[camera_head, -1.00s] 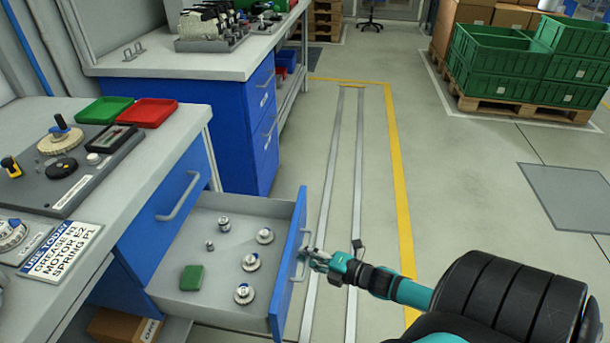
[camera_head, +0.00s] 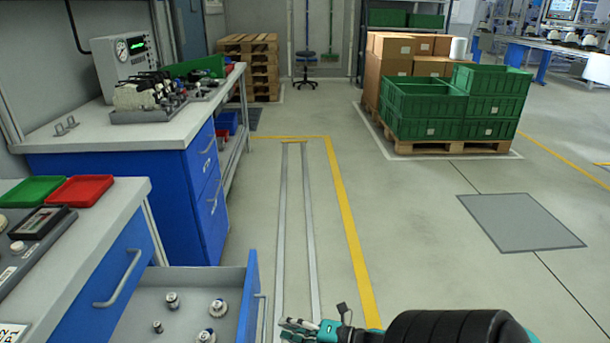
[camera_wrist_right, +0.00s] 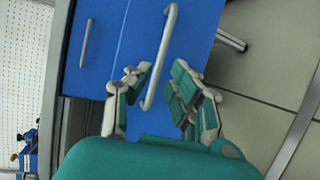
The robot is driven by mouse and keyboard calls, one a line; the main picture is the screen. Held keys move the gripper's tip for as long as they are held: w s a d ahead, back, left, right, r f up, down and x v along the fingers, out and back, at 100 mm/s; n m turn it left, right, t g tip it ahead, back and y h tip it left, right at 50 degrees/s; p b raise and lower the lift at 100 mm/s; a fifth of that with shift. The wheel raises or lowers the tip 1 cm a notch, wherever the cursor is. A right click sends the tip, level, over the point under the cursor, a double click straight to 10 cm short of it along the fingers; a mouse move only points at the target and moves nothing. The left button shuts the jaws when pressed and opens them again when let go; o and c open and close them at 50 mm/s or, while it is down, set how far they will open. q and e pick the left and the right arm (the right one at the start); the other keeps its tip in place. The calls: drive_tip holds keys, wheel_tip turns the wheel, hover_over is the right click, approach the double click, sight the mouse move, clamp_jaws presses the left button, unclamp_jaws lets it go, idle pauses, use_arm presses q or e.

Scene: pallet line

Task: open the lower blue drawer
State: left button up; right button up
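The lower blue drawer (camera_head: 247,302) stands pulled out from the near workbench, with several small metal parts inside. Its bar handle (camera_head: 262,312) is on the blue front and also shows in the right wrist view (camera_wrist_right: 168,40). The upper blue drawer (camera_head: 104,287) above it is shut. My right gripper (camera_head: 285,328) is at the bottom of the head view, just right of the handle and apart from it. In the right wrist view my gripper's fingers (camera_wrist_right: 160,77) are spread, with the handle's end seen between them. My left gripper is not in view.
A second blue cabinet (camera_head: 172,195) with a workbench top stands farther back on the left. Green crates (camera_head: 425,105) and boxes sit on a pallet (camera_head: 440,146) at the back right. The floor right of the drawer is clear, with rails and a yellow line.

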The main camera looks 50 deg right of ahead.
drive_tip(key=shift+v, duration=2.3)
drive_tip(key=shift+f, duration=0.15)
